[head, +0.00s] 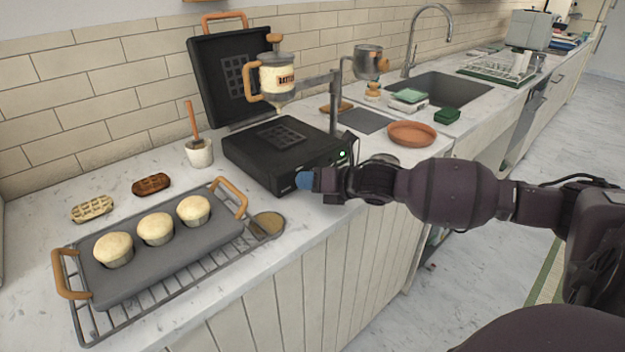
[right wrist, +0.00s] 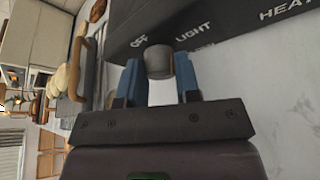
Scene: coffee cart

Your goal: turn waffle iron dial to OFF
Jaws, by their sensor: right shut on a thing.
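The waffle iron (head: 262,165) stands open on the counter, its lid (head: 222,85) raised at the back. A green light glows on its front right side. In the right wrist view its dark front panel (right wrist: 230,28) carries the words OFF, LIGHT and HEAT. My right gripper (head: 305,181) is at the iron's front. In the right wrist view its blue fingers (right wrist: 160,75) are shut on the grey dial (right wrist: 159,62), below the OFF and LIGHT lettering. The dial's pointer mark cannot be made out. My left gripper is not in view.
A muffin tray (head: 165,262) with muffins sits on a wire rack at the front left. A batter dispenser (head: 278,78) stands above the iron, on a metal stand. A white pot (head: 199,154) is left of it, and a terracotta dish (head: 412,133) lies right.

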